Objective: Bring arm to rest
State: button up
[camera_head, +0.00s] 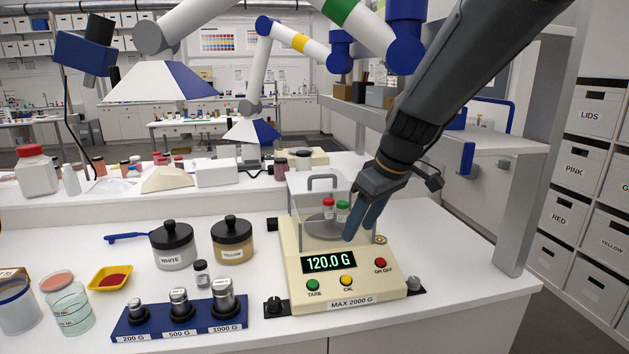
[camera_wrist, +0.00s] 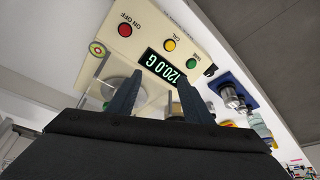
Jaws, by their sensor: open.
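My gripper (camera_head: 366,217) is open and empty, at the right side of the balance's clear draft shield. In the wrist view, its two dark fingers (camera_wrist: 158,95) stand apart in front of the balance. The cream balance (camera_head: 293,287) shows 120.0 G on its display (camera_head: 329,261); the display also shows in the wrist view (camera_wrist: 167,69). I cannot tell whether my fingertips touch the shield.
A blue weight rack (camera_head: 180,325) stands left of the balance. A grey shelf post (camera_head: 520,190) rises at the right. The counter right of the balance is clear.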

jog(key=s+d+f+m+g+h, duration=0.1)
jog(key=s+d+f+m, duration=0.3)
jog(key=s+f, duration=0.3)
jog(key=s+d+f+m+g+h, duration=0.1)
jog(key=s+d+f+m, duration=0.3)
jog(key=s, duration=0.8)
notch_tip(320, 180, down, 3)
jog(key=shift+d+r+m+h, duration=0.15)
jog(key=shift+d+m+h, duration=0.25)
jog(key=shift+d+h, duration=0.3)
jog(key=shift+a, duration=0.1)
dwell(0.4)
